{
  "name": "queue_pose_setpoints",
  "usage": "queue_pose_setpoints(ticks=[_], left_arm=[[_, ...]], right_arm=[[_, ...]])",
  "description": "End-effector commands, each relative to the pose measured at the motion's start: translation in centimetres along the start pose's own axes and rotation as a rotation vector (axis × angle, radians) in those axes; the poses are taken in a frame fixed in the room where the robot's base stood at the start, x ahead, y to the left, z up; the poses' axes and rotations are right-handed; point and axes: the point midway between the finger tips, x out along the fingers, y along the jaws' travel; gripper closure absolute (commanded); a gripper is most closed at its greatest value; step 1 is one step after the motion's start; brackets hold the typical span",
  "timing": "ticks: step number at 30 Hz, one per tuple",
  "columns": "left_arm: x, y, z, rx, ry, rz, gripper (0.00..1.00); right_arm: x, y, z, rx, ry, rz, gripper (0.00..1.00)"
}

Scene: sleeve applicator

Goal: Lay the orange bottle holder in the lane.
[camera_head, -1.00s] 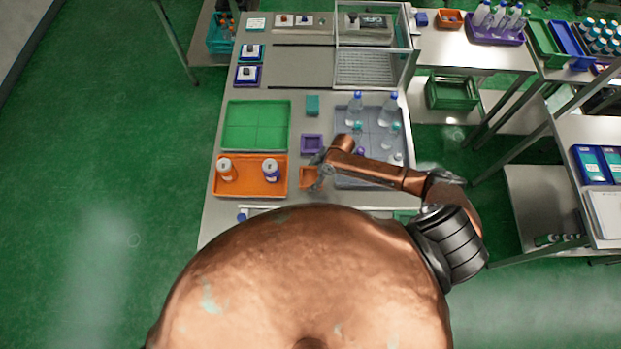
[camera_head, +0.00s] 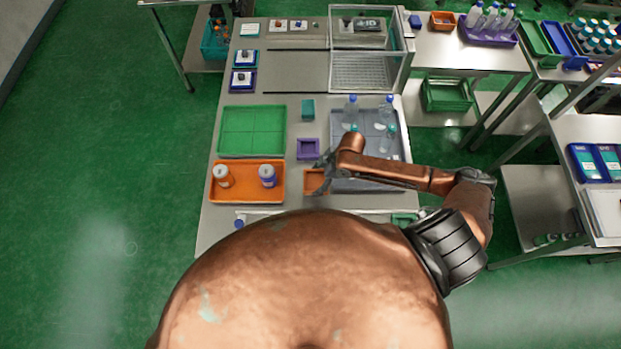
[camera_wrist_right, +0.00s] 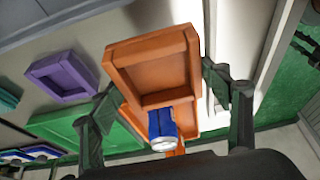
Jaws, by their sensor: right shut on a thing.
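The orange bottle holder (camera_head: 314,181) is a small, square, open-topped box at the front middle of the table. My right gripper (camera_head: 322,178) is shut on it. In the right wrist view, the holder (camera_wrist_right: 150,74) sits between the two fingers (camera_wrist_right: 160,88), tilted in the picture and seemingly raised a little off the table. The lane (camera_head: 295,72) appears to be the bare grey strip between two dark lines on the table's far half, left of the clear-walled box. My left gripper is not in view.
A purple holder (camera_head: 308,149) stands just beyond. An orange tray (camera_head: 248,194) with two bottles is at left, a green tray (camera_head: 252,131) behind it. A grey tray (camera_head: 370,186) with several bottles lies under my right forearm.

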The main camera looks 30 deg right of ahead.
Motion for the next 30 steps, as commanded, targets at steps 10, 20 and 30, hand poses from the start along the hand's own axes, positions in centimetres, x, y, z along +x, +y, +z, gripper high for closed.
queue_pose_setpoints(ticks=[10,20,30], left_arm=[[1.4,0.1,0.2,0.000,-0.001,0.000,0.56],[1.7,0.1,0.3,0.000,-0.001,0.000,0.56],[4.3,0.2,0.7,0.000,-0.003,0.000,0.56]], right_arm=[[-4.8,-5.5,3.0,-0.001,-0.001,-0.002,0.58],[-6.5,-7.1,3.9,0.000,0.000,0.000,0.58],[-5.7,-4.4,1.4,0.128,0.007,0.059,0.58]])
